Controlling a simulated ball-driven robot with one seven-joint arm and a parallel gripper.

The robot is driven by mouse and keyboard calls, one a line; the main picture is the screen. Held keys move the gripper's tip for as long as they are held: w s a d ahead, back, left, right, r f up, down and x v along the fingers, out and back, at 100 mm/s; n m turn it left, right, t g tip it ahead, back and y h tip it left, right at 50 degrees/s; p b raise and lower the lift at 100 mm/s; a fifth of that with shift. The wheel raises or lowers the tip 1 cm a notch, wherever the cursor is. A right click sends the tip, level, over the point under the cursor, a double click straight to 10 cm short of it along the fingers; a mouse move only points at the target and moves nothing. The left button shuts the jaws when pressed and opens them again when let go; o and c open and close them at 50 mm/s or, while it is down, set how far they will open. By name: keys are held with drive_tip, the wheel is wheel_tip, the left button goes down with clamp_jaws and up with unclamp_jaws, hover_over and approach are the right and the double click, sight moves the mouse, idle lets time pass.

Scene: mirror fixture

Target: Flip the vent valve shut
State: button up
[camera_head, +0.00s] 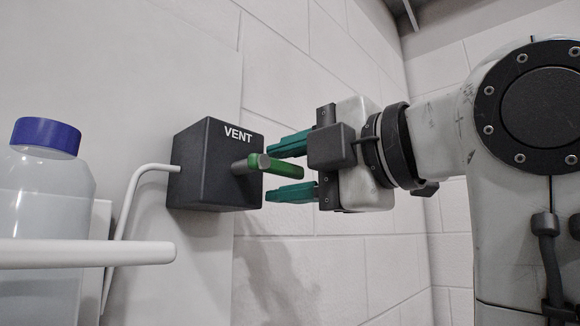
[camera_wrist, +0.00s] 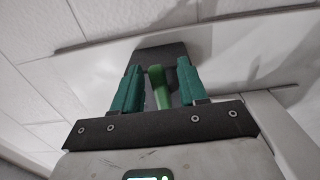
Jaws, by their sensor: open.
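The vent valve is a dark box (camera_head: 207,165) marked VENT, mounted on a pale panel in the head view. Its green lever (camera_head: 280,168) sticks out to the right from a grey stem (camera_head: 245,165) on the box. My gripper (camera_head: 290,169) is open at the right of the box, with one teal finger above the lever and one below it. In the wrist view the lever (camera_wrist: 159,88) stands between the two open fingers (camera_wrist: 156,88), with a visible gap on each side. The dark box (camera_wrist: 165,58) shows behind it.
A clear bottle with a blue cap (camera_head: 45,135) stands at the left. A white rail (camera_head: 85,253) crosses in front of it, and a thin white tube (camera_head: 128,205) runs from the box downward. The tiled wall (camera_head: 310,260) below my gripper looks clear.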

drive_tip(key=shift+c, duration=0.3)
clamp_jaws()
